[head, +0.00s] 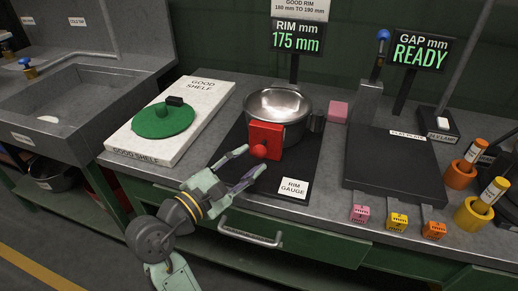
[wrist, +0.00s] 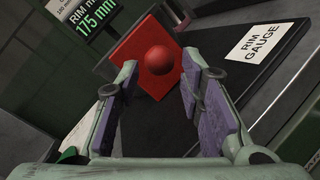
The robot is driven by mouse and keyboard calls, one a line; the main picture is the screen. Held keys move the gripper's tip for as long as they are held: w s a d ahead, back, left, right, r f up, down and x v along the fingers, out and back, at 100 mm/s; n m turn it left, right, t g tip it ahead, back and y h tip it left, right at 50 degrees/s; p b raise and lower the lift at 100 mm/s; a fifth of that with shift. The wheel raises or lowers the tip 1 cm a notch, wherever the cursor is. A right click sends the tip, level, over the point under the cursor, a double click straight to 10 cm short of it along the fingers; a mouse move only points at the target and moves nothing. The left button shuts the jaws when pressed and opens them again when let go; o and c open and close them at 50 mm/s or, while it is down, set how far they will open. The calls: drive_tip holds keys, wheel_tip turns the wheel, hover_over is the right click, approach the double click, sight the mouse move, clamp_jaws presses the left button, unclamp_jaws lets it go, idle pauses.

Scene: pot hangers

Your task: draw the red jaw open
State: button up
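The red jaw (head: 265,139) is an upright red block with a round red knob (head: 259,151) on its front. It stands against the near side of a steel pot (head: 278,108) on the black rim gauge (head: 237,157). My gripper (head: 248,163) is open in front of the jaw. In the wrist view the red jaw (wrist: 136,68) shows ahead, and its knob (wrist: 158,60) sits beyond and between the two fingertips of my gripper (wrist: 160,76). I cannot tell whether a finger touches the knob. The rim display (head: 296,38) reads 175 mm.
A white good shelf (head: 195,110) with a green lid (head: 162,122) lies left. A pink block (head: 337,111) stands right of the pot. A black flatness plate (head: 392,170), a label card (head: 293,187) and a drawer handle (head: 250,237) are near.

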sight(259, 152)
drive_tip(key=x, duration=0.4)
drive_tip(key=shift+w+d+p, duration=0.25)
drive_tip(key=shift+w+p, duration=0.05)
drive_tip(key=shift+w, duration=0.05)
clamp_jaws()
idle(0.4)
